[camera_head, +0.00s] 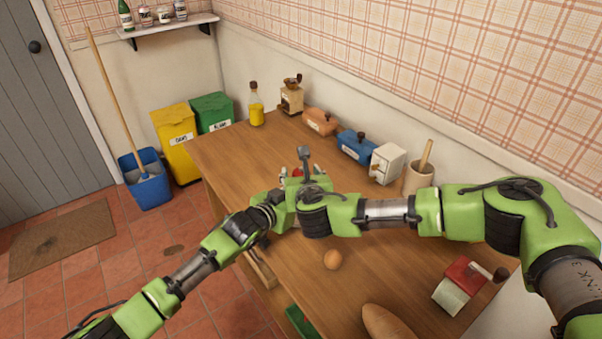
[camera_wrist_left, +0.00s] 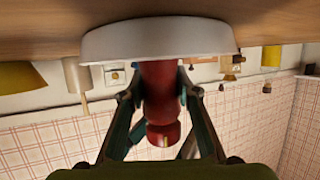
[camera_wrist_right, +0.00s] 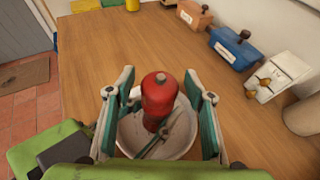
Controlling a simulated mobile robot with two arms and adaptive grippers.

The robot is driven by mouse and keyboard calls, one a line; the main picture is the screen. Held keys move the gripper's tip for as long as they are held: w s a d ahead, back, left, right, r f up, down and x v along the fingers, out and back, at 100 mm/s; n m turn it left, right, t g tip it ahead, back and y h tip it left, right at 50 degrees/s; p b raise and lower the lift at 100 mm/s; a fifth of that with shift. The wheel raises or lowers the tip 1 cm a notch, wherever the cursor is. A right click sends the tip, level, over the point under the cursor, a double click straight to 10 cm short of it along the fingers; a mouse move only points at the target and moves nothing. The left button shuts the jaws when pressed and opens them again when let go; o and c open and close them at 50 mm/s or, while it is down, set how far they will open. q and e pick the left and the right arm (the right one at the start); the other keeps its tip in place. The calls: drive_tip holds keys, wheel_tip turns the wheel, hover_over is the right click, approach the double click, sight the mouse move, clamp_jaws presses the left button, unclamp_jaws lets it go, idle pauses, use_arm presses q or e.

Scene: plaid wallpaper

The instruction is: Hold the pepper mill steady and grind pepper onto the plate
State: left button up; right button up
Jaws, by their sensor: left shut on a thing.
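The red pepper mill (camera_wrist_right: 158,96) stands over the white plate (camera_wrist_right: 187,148) in the right wrist view, its round top towards the camera. My left gripper (camera_wrist_left: 160,95) is shut on the mill's body from the side. In the left wrist view, which appears upside down, the mill (camera_wrist_left: 160,85) shows between its fingers, with the plate (camera_wrist_left: 110,45) below it in the scene. My right gripper (camera_wrist_right: 160,105) is open above, one finger on each side of the mill's top with gaps. In the head view the arms mostly hide the mill and plate.
A brown egg (camera_head: 332,260), a loaf (camera_head: 385,322) and a red-and-white grinder (camera_head: 462,285) lie on the near table. An oil bottle (camera_head: 256,105), coffee grinder (camera_head: 291,97), orange box (camera_head: 320,121), blue box (camera_head: 354,146) and white box (camera_head: 388,162) line the wall.

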drive_tip(key=v, duration=1.2)
idle(0.3)
drive_tip(key=w+d+r+m+g+h, duration=0.1)
drive_tip(key=w+d+r+g+h, duration=0.25)
drive_tip(key=w, duration=0.35)
drive_tip(key=a+r+n+g+y, duration=0.1)
drive_tip(key=a+r+g+y, duration=0.25)
drive_tip(key=g, duration=0.25)
drive_tip(key=shift+t+h, duration=0.25)
drive_tip(key=shift+h, duration=0.25)
drive_tip(key=x, duration=0.7)
drive_tip(key=s+x, duration=0.1)
drive_tip(key=x, duration=0.3)
drive_tip(key=shift+w+a+f, duration=0.1)
drive_tip(key=shift+a+f, duration=0.15)
drive_tip(key=shift+a, duration=0.1)
drive_tip(key=c, duration=1.1)
